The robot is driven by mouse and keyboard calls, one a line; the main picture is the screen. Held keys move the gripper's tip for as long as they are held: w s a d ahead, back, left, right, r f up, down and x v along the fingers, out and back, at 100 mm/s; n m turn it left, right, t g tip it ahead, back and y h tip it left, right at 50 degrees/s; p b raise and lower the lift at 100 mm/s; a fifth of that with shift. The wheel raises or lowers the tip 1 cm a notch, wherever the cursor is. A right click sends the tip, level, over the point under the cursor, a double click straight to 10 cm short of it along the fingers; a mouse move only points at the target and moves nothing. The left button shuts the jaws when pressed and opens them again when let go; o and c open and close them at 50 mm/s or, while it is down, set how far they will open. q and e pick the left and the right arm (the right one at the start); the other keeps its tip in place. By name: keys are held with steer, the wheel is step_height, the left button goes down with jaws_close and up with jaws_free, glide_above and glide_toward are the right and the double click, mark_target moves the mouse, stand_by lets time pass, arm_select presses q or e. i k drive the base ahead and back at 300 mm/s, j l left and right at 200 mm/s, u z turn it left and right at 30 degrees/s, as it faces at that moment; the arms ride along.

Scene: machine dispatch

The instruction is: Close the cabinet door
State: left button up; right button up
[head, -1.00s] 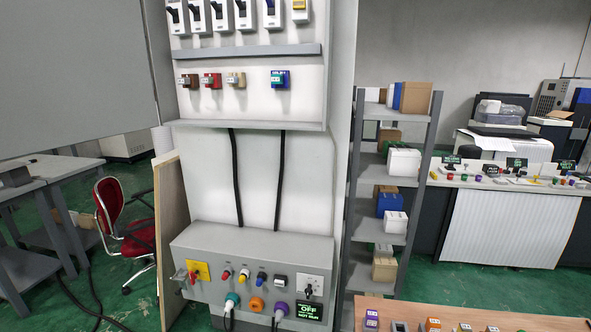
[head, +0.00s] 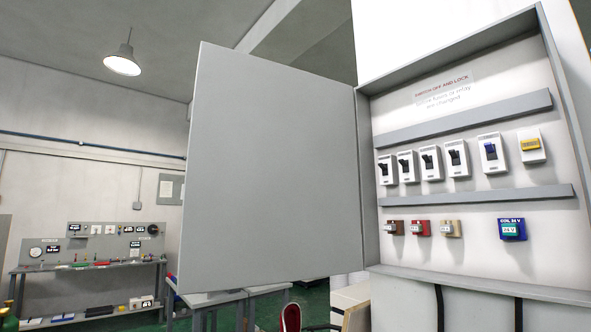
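The cabinet door (head: 272,175) is a large plain grey panel in the middle of the head view. It stands wide open, hinged on the left edge of the cabinet (head: 367,190), and swings out to the left. The open cabinet shows a row of white breakers (head: 431,163), one with a blue switch and one with yellow. Below the lower grey rail sit several small coloured relays, with a blue one (head: 512,229) marked coil 24 V at the right. Neither of my grippers is in view.
A workbench (head: 90,265) with a panel of gauges stands against the wall at far left. Grey tables (head: 215,297) and part of a red chair (head: 291,317) lie below the door. A lamp (head: 122,64) hangs from the ceiling.

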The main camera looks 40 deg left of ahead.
mark_target(271, 193)
steer(key=j+z, duration=0.15)
steer(key=j, duration=0.4)
steer(key=i+j+z, duration=0.15)
steer(key=j, duration=0.4)
steer(key=j+z, duration=0.2)
steer(key=j, duration=0.35)
steer(key=j+z, duration=0.15)
steer(key=j, duration=0.45)
steer(key=k+j+z, duration=0.15)
steer(key=j, duration=0.4)
steer(key=j+z, duration=0.15)
steer(key=j, duration=0.4)
steer(key=k+j+z, duration=0.15)
steer(key=j, duration=0.35)
steer(key=k+j+z, duration=0.15)
steer(key=j, duration=0.4)
